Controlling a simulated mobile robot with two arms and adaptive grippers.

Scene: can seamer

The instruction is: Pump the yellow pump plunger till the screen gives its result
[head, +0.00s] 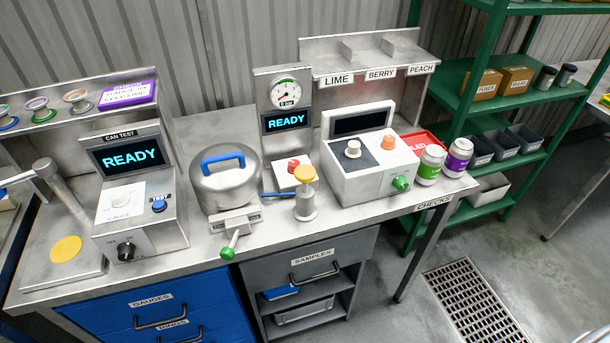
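The yellow pump plunger (305,174) is a round yellow knob, raised above the silver pump body (306,207) that stands upright at the bench's front edge. A blue hose or bar joins the pump towards the silver pot (226,184) with a blue handle. Behind the pump, a panel carries a round gauge (285,93) and a screen (286,122) reading READY. The gauge's small lettering is hard to read. Neither of my grippers is in view, and nothing touches the plunger.
A CAN TEST box (138,228) with its own READY screen (131,156) stands left. A red button (293,163) sits just behind the pump. Right are a white box (370,179) with a green knob, a dark screen (360,122), and two cans (430,163). Drawers lie below.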

